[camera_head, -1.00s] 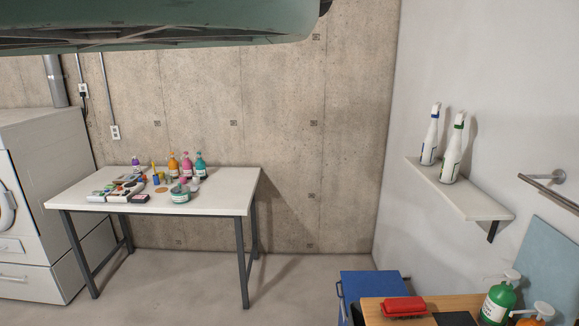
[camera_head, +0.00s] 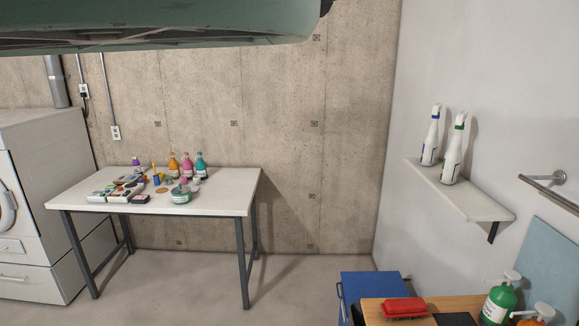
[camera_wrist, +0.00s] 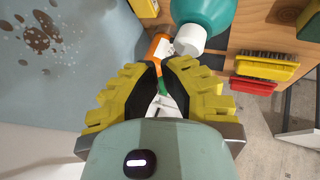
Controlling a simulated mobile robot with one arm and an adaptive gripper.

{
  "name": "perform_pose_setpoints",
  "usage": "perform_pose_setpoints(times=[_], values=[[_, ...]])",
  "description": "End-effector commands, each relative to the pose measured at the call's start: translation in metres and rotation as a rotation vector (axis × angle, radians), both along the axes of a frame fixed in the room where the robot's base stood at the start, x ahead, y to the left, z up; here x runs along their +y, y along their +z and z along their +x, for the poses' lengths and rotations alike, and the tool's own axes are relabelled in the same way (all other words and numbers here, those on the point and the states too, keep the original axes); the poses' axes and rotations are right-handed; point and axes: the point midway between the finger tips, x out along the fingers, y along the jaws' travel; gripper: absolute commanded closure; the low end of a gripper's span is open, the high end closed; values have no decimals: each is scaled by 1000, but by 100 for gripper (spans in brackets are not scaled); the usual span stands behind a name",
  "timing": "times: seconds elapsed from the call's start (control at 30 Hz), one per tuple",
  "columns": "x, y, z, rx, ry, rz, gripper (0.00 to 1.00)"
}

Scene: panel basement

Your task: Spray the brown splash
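The brown splash (camera_wrist: 38,38) is a cluster of brown spots and drops on the blue-grey board, at the upper left of the wrist view. My gripper (camera_wrist: 161,78) has yellow ribbed fingers with dark inner sides, curving in close together at the tips. A white piece with a green part (camera_wrist: 163,90) shows in the narrow gap between them; I cannot tell whether it is gripped or lies beyond. Two white bottles, one with a blue neck (camera_head: 431,137) and one with a green neck (camera_head: 454,148), stand on the wall shelf (camera_head: 470,203). The gripper is outside the head view.
Beyond the fingers are a teal-green bottle (camera_wrist: 205,12), an orange bottle (camera_wrist: 158,47), and yellow (camera_wrist: 266,66) and red (camera_wrist: 254,86) brushes on a wooden top. The blue board (camera_head: 545,262) stands by the right wall, near a rail (camera_head: 552,190). A white table (camera_head: 225,205) holds several bottles.

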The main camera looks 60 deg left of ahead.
Motion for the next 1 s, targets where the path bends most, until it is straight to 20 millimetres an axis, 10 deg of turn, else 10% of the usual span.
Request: perform_pose_setpoints(times=[1.0], values=[[-1, -9, -1, 4, -1, 0, 100]])
